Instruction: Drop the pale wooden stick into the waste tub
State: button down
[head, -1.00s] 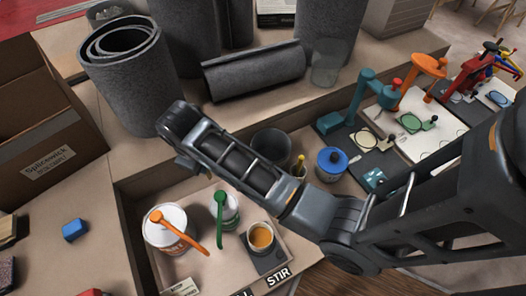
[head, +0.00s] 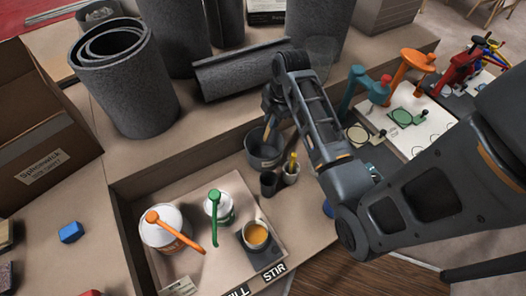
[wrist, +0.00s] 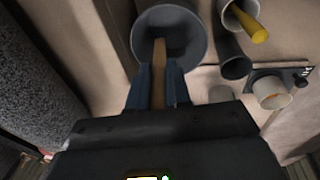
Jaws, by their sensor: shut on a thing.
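The pale wooden stick (wrist: 159,62) is held between the two fingers of my gripper (wrist: 158,88) in the wrist view. Its far end overlaps the open mouth of the dark grey waste tub (wrist: 143,30). In the head view the tub (head: 262,158) stands on the bench behind the cups, and my gripper (head: 272,106) is just above its back edge, pointing down. A short piece of the stick (head: 268,130) shows against the inside of the tub. I cannot tell how far below the rim its tip is.
A dark cup (head: 268,184) and a white cup with a yellow stick (head: 290,175) stand close in front of the tub. A tray (head: 205,262) with cans and a mug is at the front. A grey roll (head: 235,75) lies behind.

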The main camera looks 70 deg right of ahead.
notch_tip(320, 180, down, 6)
jog(key=b, duration=0.5)
jog(key=shift+r, duration=0.1)
jog(key=c, duration=1)
grip_release()
jog(key=shift+s+a+r, duration=0.1)
jog(key=shift+s+r, duration=0.15)
jog(key=shift+r, duration=1)
jog(key=shift+s+d+r, duration=0.1)
jog(key=shift+s+r, duration=0.15)
jog(key=shift+r, duration=1.05)
jog(key=shift+s+a+r, duration=0.1)
jog(key=shift+s+r, duration=0.15)
jog(key=shift+r, duration=1)
jog(key=shift+a, duration=0.1)
